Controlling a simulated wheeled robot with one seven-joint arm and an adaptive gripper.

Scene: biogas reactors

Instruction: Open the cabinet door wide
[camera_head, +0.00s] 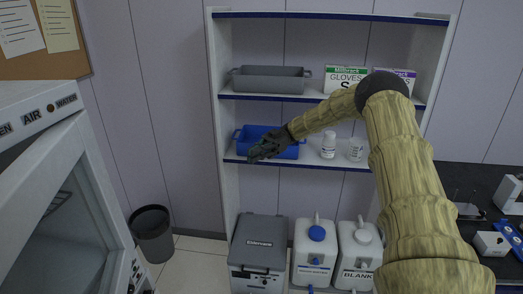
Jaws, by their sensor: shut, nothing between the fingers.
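A white cabinet (88,150) stands at the left edge, cut off by the frame. It has a white frame around a grey pane or opening (60,245), and labels such as AIR and WATER along its upper front. A small dark bracket-like shape (58,203) shows within the grey area. I cannot tell which part is its door or whether that is open. My gripper (256,154) is shut and empty, in front of the middle shelf and well to the right of the cabinet. My arm reaches in from the right.
A shelf unit (225,170) holds a grey tray (268,80), a blue tray (286,150), glove boxes (345,77) and a white bottle (328,145). Canisters (315,250) and a grey box (258,250) stand below. A black bin (152,233) stands between cabinet and shelves. A dark bench (470,185) is right.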

